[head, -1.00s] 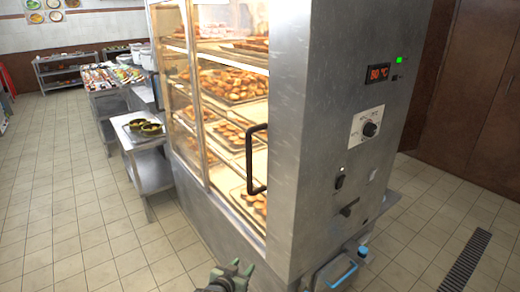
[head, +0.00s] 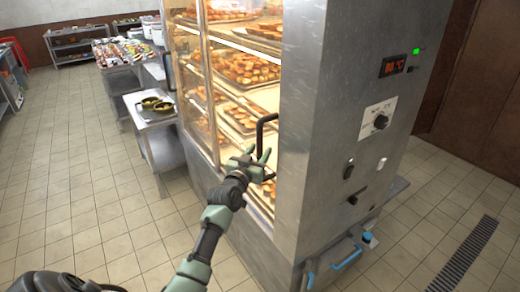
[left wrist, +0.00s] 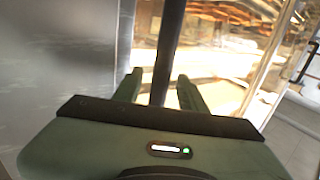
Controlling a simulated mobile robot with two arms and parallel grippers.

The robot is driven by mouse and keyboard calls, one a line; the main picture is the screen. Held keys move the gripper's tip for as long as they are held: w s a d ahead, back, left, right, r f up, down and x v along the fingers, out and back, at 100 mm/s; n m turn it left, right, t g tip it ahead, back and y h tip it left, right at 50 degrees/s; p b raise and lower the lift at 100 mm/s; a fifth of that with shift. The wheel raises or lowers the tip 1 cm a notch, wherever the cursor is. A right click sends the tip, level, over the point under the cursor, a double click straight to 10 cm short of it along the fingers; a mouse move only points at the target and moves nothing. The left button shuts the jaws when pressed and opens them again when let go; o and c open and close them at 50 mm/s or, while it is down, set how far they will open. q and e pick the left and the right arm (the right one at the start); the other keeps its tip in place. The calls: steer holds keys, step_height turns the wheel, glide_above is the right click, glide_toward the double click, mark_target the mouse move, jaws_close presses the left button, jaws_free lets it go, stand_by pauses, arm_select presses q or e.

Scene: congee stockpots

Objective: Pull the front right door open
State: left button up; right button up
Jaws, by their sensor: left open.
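The front right door (head: 238,100) is a glass pane of the tall steel warming cabinet and looks closed. Its black bar handle (head: 261,133) is near the cabinet's right-hand steel side. My left gripper (head: 259,155) is open at the lower part of the handle. In the left wrist view, the dark handle bar (left wrist: 166,50) runs upright between the two spread fingers of my left gripper (left wrist: 160,77). I cannot tell whether either finger touches the bar. My right gripper is out of view.
Trays of browned food (head: 250,68) fill the shelves behind the glass. A low steel table (head: 163,118) with dark bowls stands left of the cabinet. The cabinet's side has a control panel (head: 378,118) and, low down, a blue-edged handle (head: 347,257). The tiled floor at left is clear.

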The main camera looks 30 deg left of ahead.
arm_select(q)
steer(key=shift+w, duration=0.35)
jaws_close()
stand_by(1.2)
